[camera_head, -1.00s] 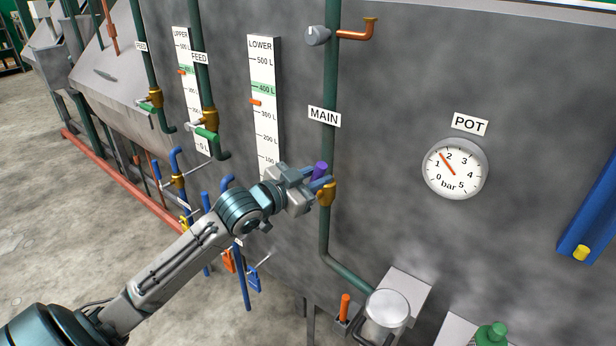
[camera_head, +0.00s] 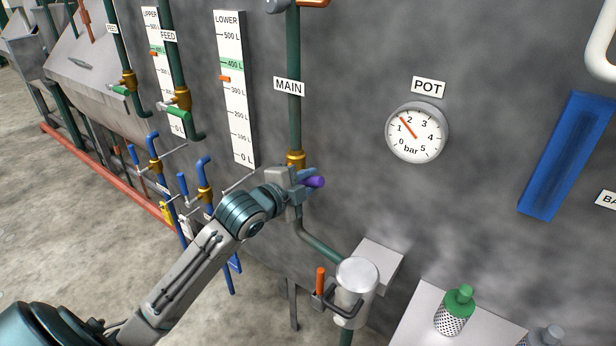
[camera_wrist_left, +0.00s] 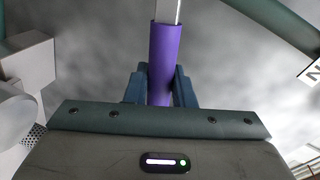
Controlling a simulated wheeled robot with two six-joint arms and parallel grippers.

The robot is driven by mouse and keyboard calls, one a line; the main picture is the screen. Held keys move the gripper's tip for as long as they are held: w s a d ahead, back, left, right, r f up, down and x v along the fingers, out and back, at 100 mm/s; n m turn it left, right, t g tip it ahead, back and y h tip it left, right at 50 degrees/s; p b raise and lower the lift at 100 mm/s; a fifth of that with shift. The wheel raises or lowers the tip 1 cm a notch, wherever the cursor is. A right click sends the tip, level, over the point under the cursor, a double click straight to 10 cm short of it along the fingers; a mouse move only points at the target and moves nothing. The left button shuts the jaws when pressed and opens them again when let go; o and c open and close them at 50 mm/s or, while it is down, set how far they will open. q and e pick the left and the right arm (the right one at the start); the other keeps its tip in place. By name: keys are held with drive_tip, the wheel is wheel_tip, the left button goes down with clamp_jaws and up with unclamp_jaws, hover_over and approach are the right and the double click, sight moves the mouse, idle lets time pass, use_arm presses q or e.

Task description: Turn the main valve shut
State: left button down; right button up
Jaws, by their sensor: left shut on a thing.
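The main valve's brass body (camera_head: 295,160) sits on the green vertical pipe (camera_head: 294,60) below the MAIN sign (camera_head: 289,87). Its lever has a purple grip (camera_head: 315,182), whose end shows just right of and below the brass body. My left gripper (camera_head: 303,183) is shut on this purple grip, close to the pipe. In the left wrist view, the purple grip (camera_wrist_left: 165,60) lies between the two dark fingers, with a bare metal stem beyond it. My gripper hides the rest of the lever in the head view. My right gripper is not in view.
A POT gauge (camera_head: 417,132) hangs right of the pipe. A metal canister (camera_head: 357,280) with an orange-handled lever (camera_head: 320,281) stands below. FEED valves with green grips (camera_head: 180,115) and blue pipes (camera_head: 183,190) crowd the left. The wall between pipe and gauge is clear.

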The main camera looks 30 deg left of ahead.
use_arm(q)
drive_tip(key=shift+d+f+m+y+b, duration=0.2)
drive_tip(key=shift+f+m+y+b, duration=0.35)
drive_tip(key=shift+f+m, duration=1)
drive_tip(key=c, duration=1.5)
unclamp_jaws()
drive_tip(key=shift+c, duration=0.2)
drive_tip(key=shift+o, duration=1.3)
drive_tip(key=shift+w+f, duration=0.15)
drive_tip(key=shift+w, duration=0.05)
drive_tip(key=b+v, duration=0.1)
drive_tip(key=v, duration=0.9)
drive_tip(key=shift+s, duration=0.3)
drive_tip(key=shift+a+f, duration=0.1)
